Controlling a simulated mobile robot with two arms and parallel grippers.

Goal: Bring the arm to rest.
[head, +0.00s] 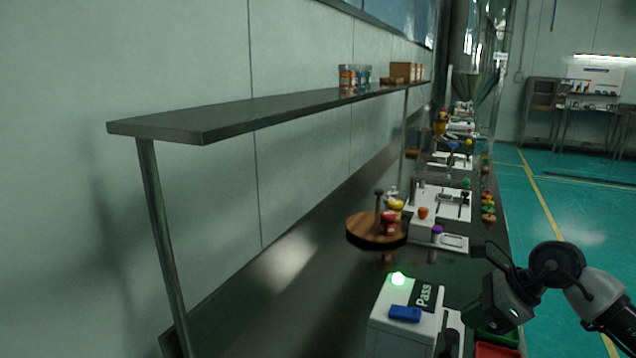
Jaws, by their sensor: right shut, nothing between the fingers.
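My right arm comes in from the right edge over the bench front. Its dark gripper (484,309) points down and left, just right of a white box marked "Pass" (385,325). The gripper is shut and holds nothing that I can see; its fingertips are small and dark. A green light glows on top of the box, and a blue block (405,314) lies on the box's top. My left gripper is not in view.
A dark bench (320,270) runs away along the wall. On it stand a round wooden stand (362,231) and a white fixture (455,243). Red and green trays (492,350) sit below my gripper. Green floor lies open at right.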

